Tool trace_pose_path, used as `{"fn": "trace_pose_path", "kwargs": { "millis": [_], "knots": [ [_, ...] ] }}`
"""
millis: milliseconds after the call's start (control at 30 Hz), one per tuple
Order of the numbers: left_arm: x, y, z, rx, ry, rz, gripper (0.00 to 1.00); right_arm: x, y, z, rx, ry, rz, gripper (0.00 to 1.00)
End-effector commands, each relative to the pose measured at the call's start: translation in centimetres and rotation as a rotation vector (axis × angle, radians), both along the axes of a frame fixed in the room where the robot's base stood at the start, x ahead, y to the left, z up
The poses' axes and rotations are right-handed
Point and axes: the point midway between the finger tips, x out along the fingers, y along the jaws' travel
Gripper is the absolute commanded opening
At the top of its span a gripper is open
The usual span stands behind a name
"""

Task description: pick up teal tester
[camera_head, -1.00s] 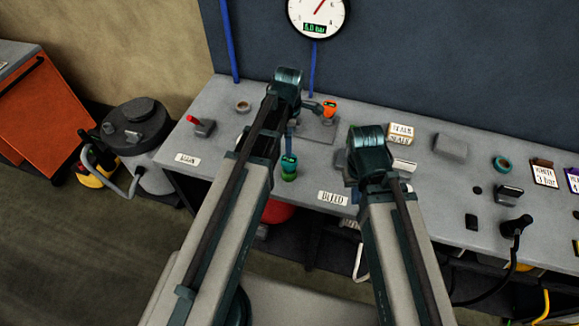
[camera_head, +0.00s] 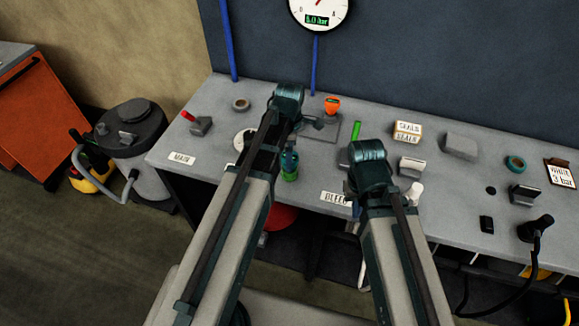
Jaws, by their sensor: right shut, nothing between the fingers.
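The grey bench (camera_head: 465,190) carries a red-handled lever (camera_head: 190,117), a green-handled lever (camera_head: 356,131), an orange-topped fitting (camera_head: 332,105), seal boxes (camera_head: 407,132) and a teal ring (camera_head: 514,162). A black hose (camera_head: 540,250) hangs at the right. A grey vacuum-like canister (camera_head: 140,130) stands left.

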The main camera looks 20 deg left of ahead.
Motion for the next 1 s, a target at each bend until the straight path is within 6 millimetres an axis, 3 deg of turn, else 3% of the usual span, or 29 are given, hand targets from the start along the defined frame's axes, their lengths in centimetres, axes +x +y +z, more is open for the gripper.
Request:
{"fn": "trace_pose_path", "kwargs": {
  "millis": [333,667,1000],
  "knots": [
    [-0.5,-0.1,-4.4,0.0,0.0,0.0,1.0,0.0,0.0,-4.4,0.0,0.0,-0.001,0.0],
    [-0.5,-0.1,-4.7,0.0,0.0,0.0,1.0,0.0,0.0,-4.7,0.0,0.0,-0.002,0.0],
    [-0.5,-0.1,-4.7,0.0,0.0,0.0,0.41,0.0,0.0,-4.7,0.0,0.0,-0.002,0.0]
  ]
}}
